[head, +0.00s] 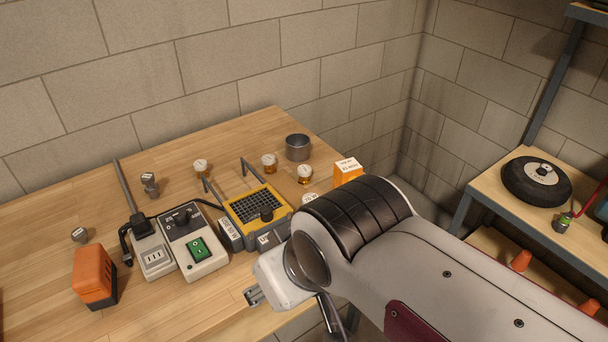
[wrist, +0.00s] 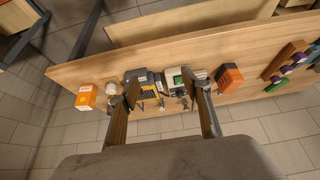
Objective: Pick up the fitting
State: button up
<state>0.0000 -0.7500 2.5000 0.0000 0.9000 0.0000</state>
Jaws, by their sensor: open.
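No part is plainly marked as the fitting. Two small grey metal pieces with pale tops fit the name best: one (head: 149,184) stands at the back left of the wooden bench, the other (head: 80,234) nearer the left. I cannot tell which is meant. My gripper (wrist: 162,80) is open, its two dark fingers spread wide with nothing held between them. In the head view its end is mostly hidden behind my arm, near the bench's front edge. Through the gap the wrist view shows the yellow-framed device (wrist: 150,94) and the green-switch box (wrist: 175,78), farther off on the bench.
Upright hook posts stand beside the yellow device (head: 258,207). The switch box (head: 194,240), corded plug unit (head: 150,249) and orange block (head: 94,275) crowd the front left. Amber jars (head: 269,162), a metal cup (head: 298,147) and an orange carton (head: 348,172) stand right.

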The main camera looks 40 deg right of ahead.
jog(key=w+d+f+m+t+h, duration=0.1)
jog(key=w+d+f+t, duration=0.1)
jog(key=w+d, duration=0.65)
jog(key=w+d+f+m+t+h, duration=0.1)
jog(key=w+d+f+m+t, duration=0.15)
jog(key=w, duration=1.15)
jog(key=m+t+h, duration=0.2)
jog(key=h, duration=0.2)
send_near(306, 173)
jog(key=x, duration=0.3)
jog(key=shift+w+a+r, duration=0.1)
jog(key=shift+w+r, duration=0.05)
jog(key=shift+r, duration=0.05)
jog(key=shift+x, duration=1.3)
jog(key=shift+f+x, duration=0.1)
jog(key=shift+x, duration=1.2)
jog(key=shift+f+x, duration=0.15)
jog(key=shift+x, duration=1.15)
